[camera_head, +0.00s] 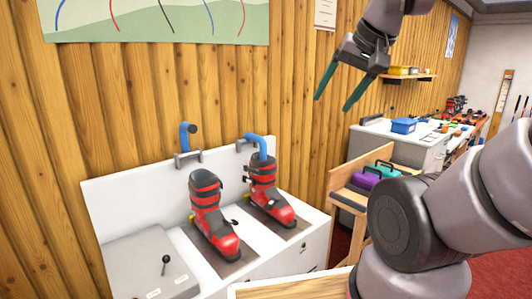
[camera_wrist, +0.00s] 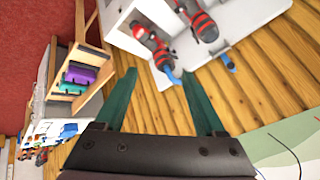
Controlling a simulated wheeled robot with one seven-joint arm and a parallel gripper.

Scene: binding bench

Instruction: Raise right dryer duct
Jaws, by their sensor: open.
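The right dryer duct (camera_head: 257,143) is a blue bent pipe on a grey wall bracket, curving down into the top of the right red-and-black ski boot (camera_head: 268,188). It also shows in the wrist view (camera_wrist: 173,76), between and beyond my fingertips. The left duct (camera_head: 187,136) stands upright, clear of the left boot (camera_head: 210,215). My gripper (camera_head: 333,102) is open and empty, its two green fingers pointing down, above and to the right of the right duct and apart from it. The fingers also show in the wrist view (camera_wrist: 159,74).
The white dryer bench (camera_head: 105,205) has a grey box with a black lever (camera_head: 166,262) at left. A wooden rack holds purple and teal cases (camera_head: 368,178) at right. The wood-plank wall (camera_head: 300,130) stands behind. Air around my gripper looks clear.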

